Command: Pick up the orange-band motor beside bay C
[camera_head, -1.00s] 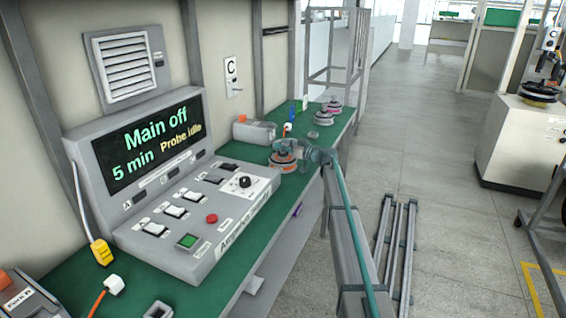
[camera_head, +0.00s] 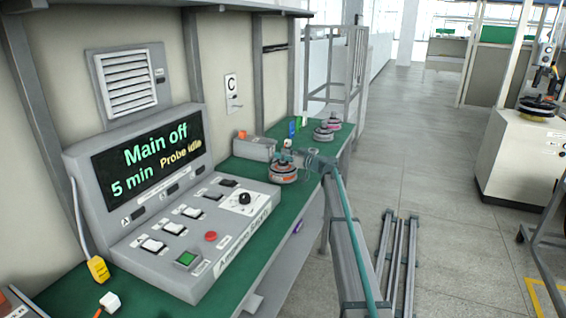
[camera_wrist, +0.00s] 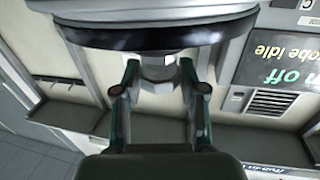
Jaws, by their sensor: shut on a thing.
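The orange-band motor (camera_head: 283,173) is a round grey and dark motor with orange at its lower edge, over the green bench beyond the control console. My gripper (camera_head: 288,153) reaches in from the right at the motor's top and is shut on it. In the wrist view the motor (camera_wrist: 155,38) is a wide disc with a dark rim across the top. There my gripper's fingers (camera_wrist: 160,82) stand either side of its narrow metal hub. Any gap between motor and bench is too small to tell.
The control console (camera_head: 165,225) stands close in front on the green bench (camera_head: 262,262). A grey box (camera_head: 254,148) sits behind the motor. Pink-banded motors (camera_head: 328,130) stand farther along the bench. Metal rails (camera_head: 398,265) lie on the floor to the right, beside open floor.

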